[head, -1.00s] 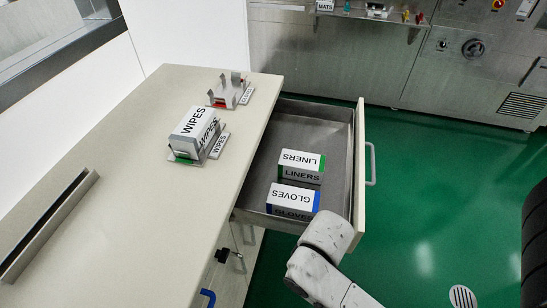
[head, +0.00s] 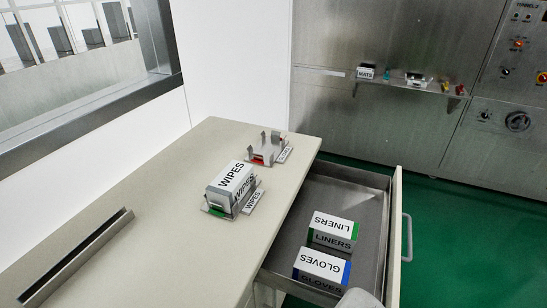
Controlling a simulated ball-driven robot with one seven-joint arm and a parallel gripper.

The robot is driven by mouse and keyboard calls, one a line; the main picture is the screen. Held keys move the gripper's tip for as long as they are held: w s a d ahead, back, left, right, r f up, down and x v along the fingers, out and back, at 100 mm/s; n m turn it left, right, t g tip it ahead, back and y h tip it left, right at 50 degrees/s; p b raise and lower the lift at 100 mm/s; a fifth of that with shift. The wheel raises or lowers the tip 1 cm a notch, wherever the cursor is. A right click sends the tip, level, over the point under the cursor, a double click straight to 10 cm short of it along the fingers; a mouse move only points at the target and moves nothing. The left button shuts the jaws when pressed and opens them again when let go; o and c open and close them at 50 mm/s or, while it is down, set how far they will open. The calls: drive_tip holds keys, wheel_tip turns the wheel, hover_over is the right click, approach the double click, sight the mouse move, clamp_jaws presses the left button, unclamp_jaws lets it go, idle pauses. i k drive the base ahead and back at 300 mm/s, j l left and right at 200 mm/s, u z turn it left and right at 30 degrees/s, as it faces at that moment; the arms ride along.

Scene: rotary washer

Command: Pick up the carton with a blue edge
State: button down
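The carton with a blue edge, a white box marked GLOVES (head: 322,269), lies in the near part of the open drawer (head: 345,191) in the head view. Its blue edge is at its right end. A white carton marked LINERS (head: 334,231) with green edges lies just behind it in the same drawer. A small piece of my white arm shows at the bottom edge, in front of the drawer. My gripper is out of view.
A WIPES carton (head: 232,182) sits in a metal holder on the counter (head: 175,240). An empty holder with red (head: 266,148) stands behind it. A metal channel (head: 76,258) lies at the left. The drawer's raised front (head: 394,235) and handle (head: 408,238) stick out right over green floor.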

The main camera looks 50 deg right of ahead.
sight(330, 274)
drive_tip(key=k+l+z, duration=0.1)
drive_tip(key=k+l, duration=0.15)
drive_tip(key=k+l+z, duration=0.15)
drive_tip(key=l, duration=0.25)
drive_tip(key=k+l+z, duration=0.1)
drive_tip(key=k+l, duration=0.2)
drive_tip(key=k+l+z, duration=0.1)
drive_tip(key=l, duration=0.3)
drive_tip(key=k, duration=0.1)
